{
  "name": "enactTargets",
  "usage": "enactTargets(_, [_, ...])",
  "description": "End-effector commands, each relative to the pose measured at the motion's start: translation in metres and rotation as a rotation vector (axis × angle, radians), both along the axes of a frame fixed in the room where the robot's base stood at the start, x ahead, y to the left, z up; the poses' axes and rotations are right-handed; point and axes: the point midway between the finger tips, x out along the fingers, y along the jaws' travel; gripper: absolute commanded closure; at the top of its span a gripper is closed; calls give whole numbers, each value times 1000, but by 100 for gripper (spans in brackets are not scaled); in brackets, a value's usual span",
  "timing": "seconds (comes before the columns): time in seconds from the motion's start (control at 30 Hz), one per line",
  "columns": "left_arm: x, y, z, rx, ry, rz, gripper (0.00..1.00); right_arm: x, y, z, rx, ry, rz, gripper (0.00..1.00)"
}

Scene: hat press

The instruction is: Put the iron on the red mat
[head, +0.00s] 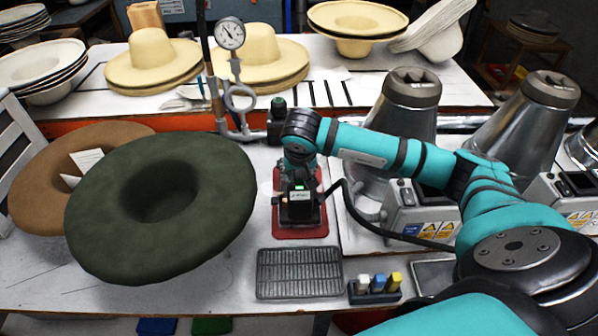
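The red mat (300,233) lies on the white table in the middle of the head view, with its front edge and parts of its sides showing. My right gripper (299,212) points down over the mat, its wrist and dark body covering most of it. I cannot make out the iron clearly; dark parts at the gripper's lower end blend together, so I cannot tell whether it is held. The finger opening is hidden. My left gripper is not in view.
A slotted metal rack (299,272) lies in front of the mat. A dark green hat (205,165) is at left. A gauge stand (230,36) rises behind. A black cable (375,226) and control box (420,215) are at right. Coloured blocks (378,282) stand at the front.

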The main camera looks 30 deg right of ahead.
Motion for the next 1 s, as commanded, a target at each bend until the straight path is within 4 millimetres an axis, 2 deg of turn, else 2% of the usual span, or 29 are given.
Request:
enactTargets(0.03, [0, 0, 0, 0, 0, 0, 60, -1, 0, -1, -1, 3, 0, 54])
enactTargets(0.1, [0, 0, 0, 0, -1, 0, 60, -1, 0, -2, -1, 5, 0, 47])
enactTargets(0.27, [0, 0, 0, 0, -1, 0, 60, -2, 0, -3, -1, 7, 0, 47])
enactTargets(0.3, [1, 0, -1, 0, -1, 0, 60, -5, 1, -8, -1, 20, 1, 47])
enactTargets(0.47, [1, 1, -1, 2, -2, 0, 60, -6, 2, 0, -1, 16, 2, 47])
enactTargets(0.57, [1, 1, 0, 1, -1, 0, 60, -9, 4, 15, -1, 11, 4, 47])
enactTargets(0.8, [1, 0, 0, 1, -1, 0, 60, -26, 15, 64, -2, 5, 4, 47])
enactTargets(1.0, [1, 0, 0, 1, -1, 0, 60, -37, 21, 95, -1, 5, 2, 47])
